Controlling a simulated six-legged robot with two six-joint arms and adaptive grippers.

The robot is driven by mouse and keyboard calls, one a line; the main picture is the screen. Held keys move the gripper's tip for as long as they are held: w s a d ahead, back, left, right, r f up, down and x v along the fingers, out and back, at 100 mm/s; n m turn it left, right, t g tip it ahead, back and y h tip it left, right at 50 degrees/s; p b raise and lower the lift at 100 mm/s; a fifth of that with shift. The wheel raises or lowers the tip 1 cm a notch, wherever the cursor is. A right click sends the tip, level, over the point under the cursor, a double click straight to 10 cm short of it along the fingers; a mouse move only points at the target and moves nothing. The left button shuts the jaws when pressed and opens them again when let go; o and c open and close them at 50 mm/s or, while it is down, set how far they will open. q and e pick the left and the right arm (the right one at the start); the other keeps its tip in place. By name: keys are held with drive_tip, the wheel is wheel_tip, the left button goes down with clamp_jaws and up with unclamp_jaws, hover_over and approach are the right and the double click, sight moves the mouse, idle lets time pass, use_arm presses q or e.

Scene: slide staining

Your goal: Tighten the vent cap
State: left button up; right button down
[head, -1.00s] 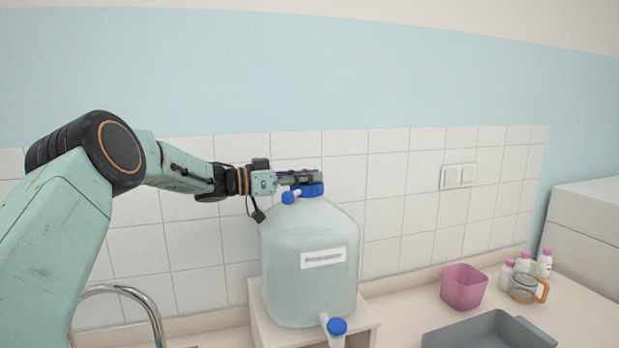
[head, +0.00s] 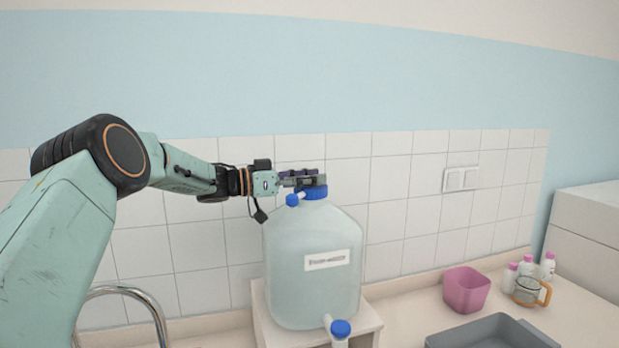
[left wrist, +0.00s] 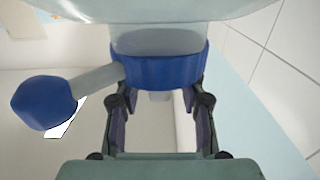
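The large clear jug (head: 310,262) stands upright on a small stand. A wide blue cap (head: 316,192) sits on its neck; it also shows in the left wrist view (left wrist: 165,70). A side spout beside it carries a small blue cap (head: 292,199), seen large at left in the left wrist view (left wrist: 42,102). My left gripper (head: 312,180) is at the top of the wide cap. In the left wrist view its fingers (left wrist: 160,105) are spread, one towards each side of the wide cap; their tips are partly hidden, so contact is unclear. My right gripper is out of view.
A blue-capped tap (head: 340,328) juts from the jug's lower front. The stand (head: 370,325) is on the counter against the tiled wall. A metal faucet (head: 130,291) is at left. A pink container (head: 466,290), grey tray (head: 480,333), glass mug (head: 527,291) and small bottles (head: 548,263) are at right.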

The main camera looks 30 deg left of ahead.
use_arm(q)
drive_tip(key=shift+w, duration=0.1)
drive_tip(key=shift+a+f, duration=0.1)
drive_tip(key=shift+a, duration=0.05)
drive_tip(key=v, duration=1.1)
drive_tip(key=shift+s, duration=0.3)
drive_tip(key=shift+s+a, duration=0.25)
drive_tip(key=shift+a, duration=0.05)
drive_tip(key=shift+w, duration=0.15)
drive_tip(key=shift+d, duration=0.1)
